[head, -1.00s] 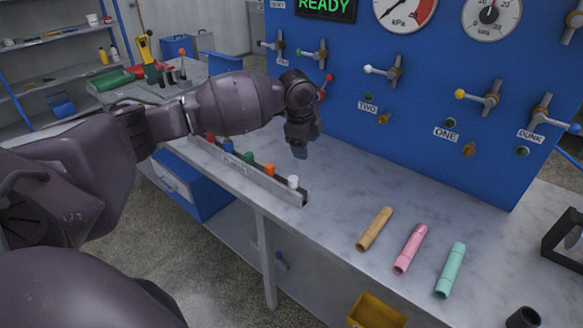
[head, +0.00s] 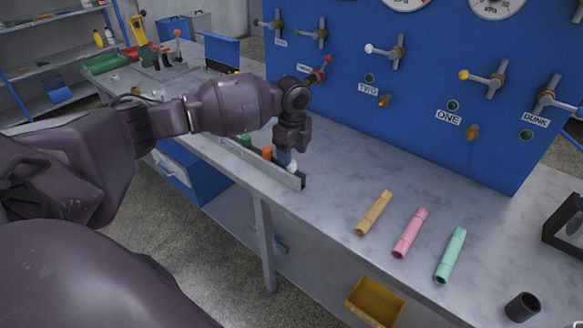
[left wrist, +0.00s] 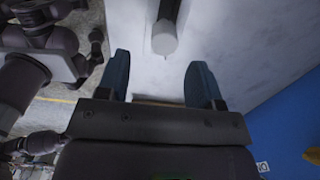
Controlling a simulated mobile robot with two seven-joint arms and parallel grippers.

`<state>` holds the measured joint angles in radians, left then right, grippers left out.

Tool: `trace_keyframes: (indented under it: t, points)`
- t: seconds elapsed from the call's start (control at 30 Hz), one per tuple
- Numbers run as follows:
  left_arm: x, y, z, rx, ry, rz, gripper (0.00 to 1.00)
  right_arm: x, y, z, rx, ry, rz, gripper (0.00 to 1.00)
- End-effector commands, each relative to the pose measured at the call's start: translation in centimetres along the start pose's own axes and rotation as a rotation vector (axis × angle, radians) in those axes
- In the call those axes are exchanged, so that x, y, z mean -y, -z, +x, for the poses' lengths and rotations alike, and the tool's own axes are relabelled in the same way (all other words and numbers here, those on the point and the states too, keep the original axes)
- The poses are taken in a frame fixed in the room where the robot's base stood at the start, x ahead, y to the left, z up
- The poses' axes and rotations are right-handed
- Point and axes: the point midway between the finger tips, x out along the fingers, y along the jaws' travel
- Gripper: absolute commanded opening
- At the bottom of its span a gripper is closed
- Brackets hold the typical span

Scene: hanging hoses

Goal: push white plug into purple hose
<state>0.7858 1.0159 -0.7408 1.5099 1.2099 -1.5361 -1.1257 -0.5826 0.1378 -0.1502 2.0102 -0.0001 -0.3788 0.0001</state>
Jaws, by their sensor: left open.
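The white plug (head: 292,166) stands at the near right end of the plug rack. My left gripper (head: 285,158) points down at it, and its blue fingertips partly cover it. In the left wrist view the open blue fingers (left wrist: 160,85) are wide apart, and a pale round end (left wrist: 164,40), seemingly the plug, lies ahead between them, touching neither. No hose that is clearly purple shows. A tan hose piece (head: 374,213), a pink one (head: 410,233) and a green one (head: 450,255) lie on the bench. My right gripper is not identifiable.
The grey rack (head: 262,169) also holds orange (head: 267,153) and green (head: 245,140) plugs close by. A blue panel (head: 420,75) with valves rises behind the bench (head: 330,180). A black cup (head: 522,307) and a dark stand (head: 567,228) are at right. A yellow bin (head: 375,302) sits below.

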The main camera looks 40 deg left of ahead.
Motion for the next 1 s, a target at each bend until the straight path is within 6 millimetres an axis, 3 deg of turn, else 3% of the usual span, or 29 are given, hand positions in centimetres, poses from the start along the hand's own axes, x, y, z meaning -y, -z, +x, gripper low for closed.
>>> trace_keyframes:
  t: [0.3,0.6,0.93,1.0]
  points:
    - [0.3,-0.8,4.2,0.0,-0.004,0.0,0.6,0.1,-1.1,0.2,0.017,0.001,0.0,0.43]
    - [0.4,-0.8,4.6,0.0,0.001,0.0,0.59,-0.1,-0.8,0.0,0.01,0.001,-0.008,0.43]
    - [0.4,-0.8,4.6,0.0,0.001,0.0,0.08,-0.2,-0.8,0.0,0.01,0.001,-0.011,0.43]
    - [0.4,-0.8,4.5,0.0,0.001,0.0,0.07,-0.2,-0.8,0.0,0.011,0.001,-0.011,0.43]
